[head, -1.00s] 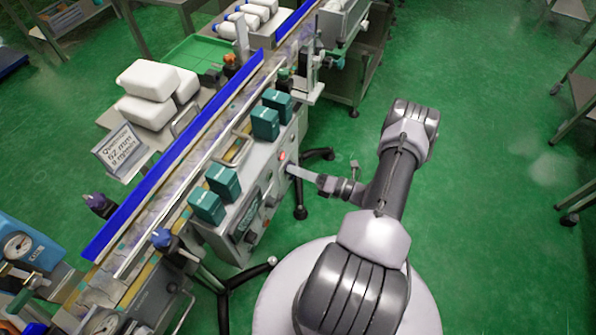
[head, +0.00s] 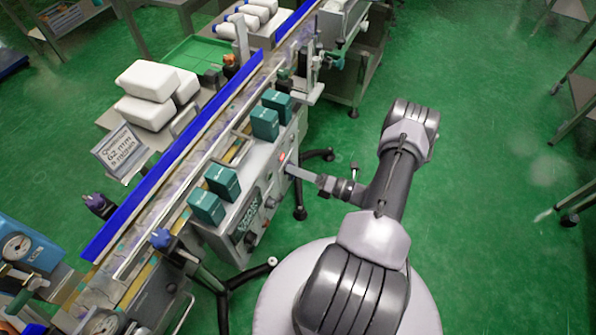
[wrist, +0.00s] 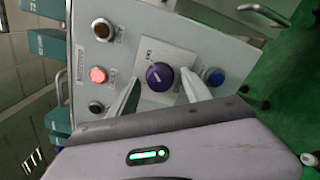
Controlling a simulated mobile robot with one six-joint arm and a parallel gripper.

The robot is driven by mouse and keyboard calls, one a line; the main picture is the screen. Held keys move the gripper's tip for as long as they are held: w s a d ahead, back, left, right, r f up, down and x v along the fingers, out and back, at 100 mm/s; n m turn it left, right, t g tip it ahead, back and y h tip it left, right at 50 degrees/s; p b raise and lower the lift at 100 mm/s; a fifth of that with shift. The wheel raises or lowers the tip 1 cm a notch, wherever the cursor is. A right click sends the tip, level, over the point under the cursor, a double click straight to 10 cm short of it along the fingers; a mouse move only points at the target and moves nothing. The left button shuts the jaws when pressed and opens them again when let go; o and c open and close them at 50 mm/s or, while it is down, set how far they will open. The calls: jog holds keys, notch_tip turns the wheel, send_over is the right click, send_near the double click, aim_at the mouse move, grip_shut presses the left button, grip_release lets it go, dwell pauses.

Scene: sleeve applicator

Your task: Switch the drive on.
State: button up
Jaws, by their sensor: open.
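The control panel (wrist: 130,58) fills the wrist view, on the side of the machine that also shows in the head view (head: 246,222). A dark purple rotary knob (wrist: 159,76) sits on a pale square plate with small lettering that I cannot read. My gripper (wrist: 161,90) is open, with one pale finger on each side of the knob and a visible gap to it. A round lamp (wrist: 98,75) to the left glows red. In the head view my gripper (head: 294,171) is at the panel face and the knob is hidden.
A blue button (wrist: 213,76) lies close to the right finger.

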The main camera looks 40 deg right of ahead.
jog(key=p+v, duration=0.3)
jog(key=v, duration=1.4)
jog(key=shift+s, duration=0.25)
